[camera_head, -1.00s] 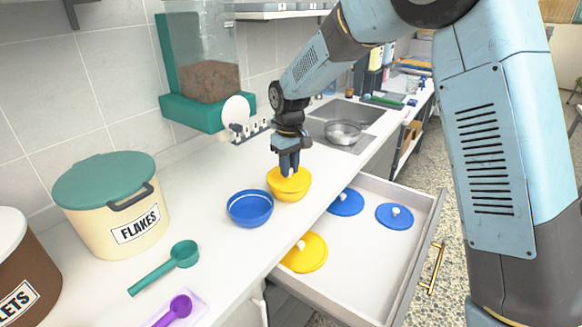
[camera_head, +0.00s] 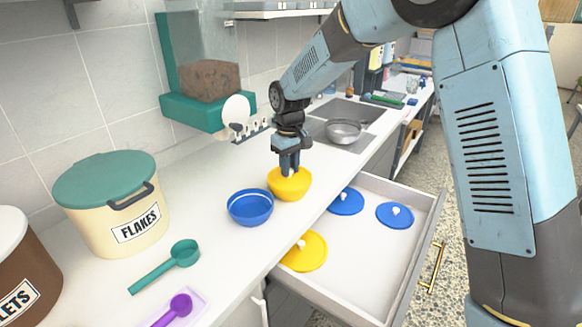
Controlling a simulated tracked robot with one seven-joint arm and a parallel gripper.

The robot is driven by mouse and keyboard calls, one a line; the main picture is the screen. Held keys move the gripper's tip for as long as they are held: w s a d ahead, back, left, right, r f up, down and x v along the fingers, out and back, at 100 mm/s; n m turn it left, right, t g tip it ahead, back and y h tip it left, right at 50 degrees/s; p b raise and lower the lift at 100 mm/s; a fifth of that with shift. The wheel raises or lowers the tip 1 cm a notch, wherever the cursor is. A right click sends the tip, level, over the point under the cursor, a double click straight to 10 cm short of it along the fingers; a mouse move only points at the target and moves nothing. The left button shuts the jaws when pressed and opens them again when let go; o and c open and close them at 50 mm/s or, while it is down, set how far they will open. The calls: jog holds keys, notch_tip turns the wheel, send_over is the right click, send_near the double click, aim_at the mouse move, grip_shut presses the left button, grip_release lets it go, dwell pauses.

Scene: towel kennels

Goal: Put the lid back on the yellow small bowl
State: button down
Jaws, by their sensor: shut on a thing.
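The yellow small bowl (camera_head: 290,192) stands on the white counter, right of a blue bowl. My gripper (camera_head: 290,172) points straight down over it, shut on the white knob of a yellow lid (camera_head: 300,178). The lid lies level at the bowl's rim. I cannot tell whether it rests fully on the rim. My fingers hide most of the knob.
The blue bowl (camera_head: 250,207) is close by on the left. An open drawer (camera_head: 365,255) holds a larger yellow lid (camera_head: 306,252) and two blue lids (camera_head: 395,214).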

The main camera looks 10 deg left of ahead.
dwell(0.4)
jog(key=shift+c, duration=1.9)
grip_release()
jog(key=shift+w+r, duration=0.1)
jog(key=shift+r, duration=3.4)
grip_shut()
jog(key=shift+f, duration=3.05)
